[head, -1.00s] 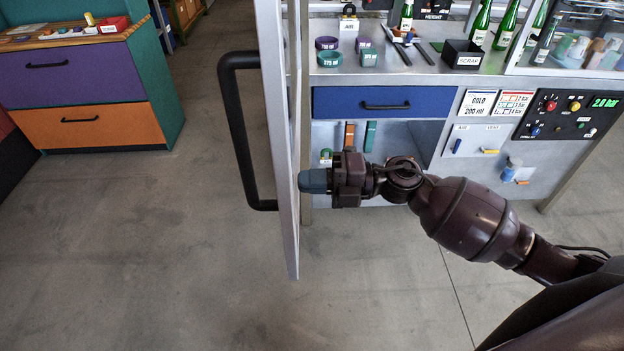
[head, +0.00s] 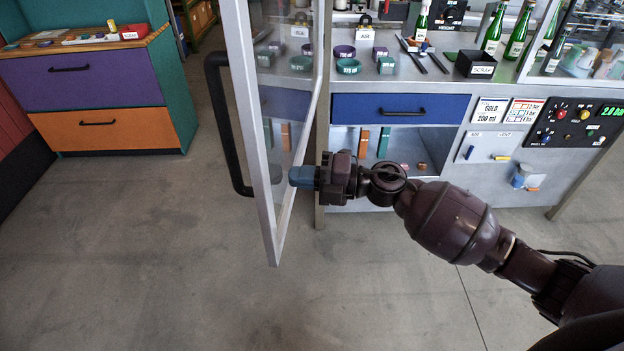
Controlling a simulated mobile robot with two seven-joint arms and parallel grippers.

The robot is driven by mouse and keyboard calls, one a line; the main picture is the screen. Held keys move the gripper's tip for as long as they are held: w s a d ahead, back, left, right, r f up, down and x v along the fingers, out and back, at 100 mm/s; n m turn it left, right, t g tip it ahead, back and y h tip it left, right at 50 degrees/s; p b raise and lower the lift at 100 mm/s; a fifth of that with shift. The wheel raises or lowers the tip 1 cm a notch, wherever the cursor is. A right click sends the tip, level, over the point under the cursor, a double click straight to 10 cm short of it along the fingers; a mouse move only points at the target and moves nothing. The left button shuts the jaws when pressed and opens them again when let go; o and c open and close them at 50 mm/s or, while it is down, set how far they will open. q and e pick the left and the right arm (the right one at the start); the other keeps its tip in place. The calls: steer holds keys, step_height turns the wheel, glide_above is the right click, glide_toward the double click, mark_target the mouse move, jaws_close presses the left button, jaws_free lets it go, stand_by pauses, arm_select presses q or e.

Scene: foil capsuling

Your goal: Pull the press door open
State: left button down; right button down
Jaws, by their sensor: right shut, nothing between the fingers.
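The press door (head: 257,150) is a clear panel in a pale metal frame, standing swung out from the machine at the left of its front. Its black bar handle (head: 226,125) is on the door's left face. My right gripper (head: 296,177) is shut and empty, its blue fingertips pointing left at the door's inner side, close to the frame; I cannot tell whether they touch it. The handle is on the other side of the door from the gripper. My left gripper is not in view.
The press bench has a blue drawer (head: 401,109), green bottles (head: 493,30), a black scrap box (head: 475,64) and a control panel (head: 577,124) at right. A cabinet (head: 88,85) with purple and orange drawers stands at far left. The floor (head: 150,250) before the door is clear.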

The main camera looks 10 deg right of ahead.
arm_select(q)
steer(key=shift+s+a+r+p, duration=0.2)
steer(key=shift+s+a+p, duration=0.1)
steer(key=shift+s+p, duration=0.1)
arm_select(e)
steer(key=x, duration=0.8)
